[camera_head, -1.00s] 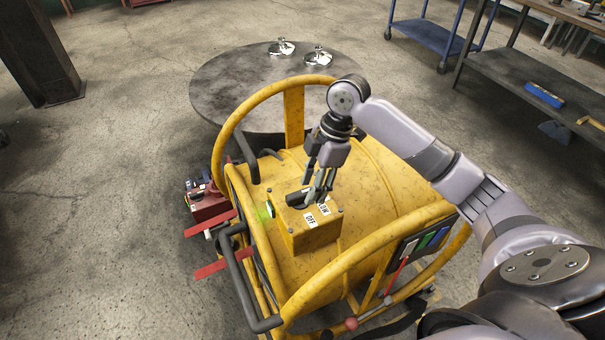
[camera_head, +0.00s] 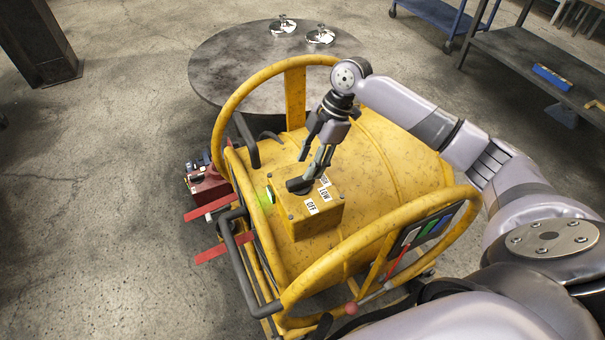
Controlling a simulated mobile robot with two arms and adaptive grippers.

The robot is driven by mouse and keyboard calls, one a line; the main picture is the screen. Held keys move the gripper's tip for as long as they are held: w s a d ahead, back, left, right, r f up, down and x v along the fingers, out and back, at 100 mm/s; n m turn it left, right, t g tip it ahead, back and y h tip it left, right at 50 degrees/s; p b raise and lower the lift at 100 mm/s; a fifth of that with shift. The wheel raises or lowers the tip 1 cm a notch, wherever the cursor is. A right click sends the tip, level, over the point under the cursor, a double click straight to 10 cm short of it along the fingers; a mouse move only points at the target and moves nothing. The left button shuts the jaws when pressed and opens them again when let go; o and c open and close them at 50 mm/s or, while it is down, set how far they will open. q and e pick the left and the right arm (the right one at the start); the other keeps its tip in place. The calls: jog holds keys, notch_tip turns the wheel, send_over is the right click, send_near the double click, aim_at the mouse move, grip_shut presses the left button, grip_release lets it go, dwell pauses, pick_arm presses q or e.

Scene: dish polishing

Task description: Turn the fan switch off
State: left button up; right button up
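The yellow drum fan (camera_head: 385,165) stands in the middle of the view inside its yellow tube frame. Its yellow switch box (camera_head: 318,222) sits on top, with labels reading OFF and LOW and a third, partly hidden label. The dark switch knob (camera_head: 298,187) is on the box's upper face, and a green light (camera_head: 269,196) glows at the box's left side. My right gripper (camera_head: 311,170) is over the box with its fingers apart. One fingertip is close to the knob; I cannot tell whether it touches. My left gripper is out of view.
A round dark table (camera_head: 225,70) with two shiny metal pieces stands behind the fan. A red device (camera_head: 206,187) is at its left. The fan's tube frame (camera_head: 222,118) rises around the box. A workbench (camera_head: 520,65) is at the upper right.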

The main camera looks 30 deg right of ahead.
aim_at(301, 179)
jog(key=x, duration=0.5)
grip_shut()
dwell(0.5)
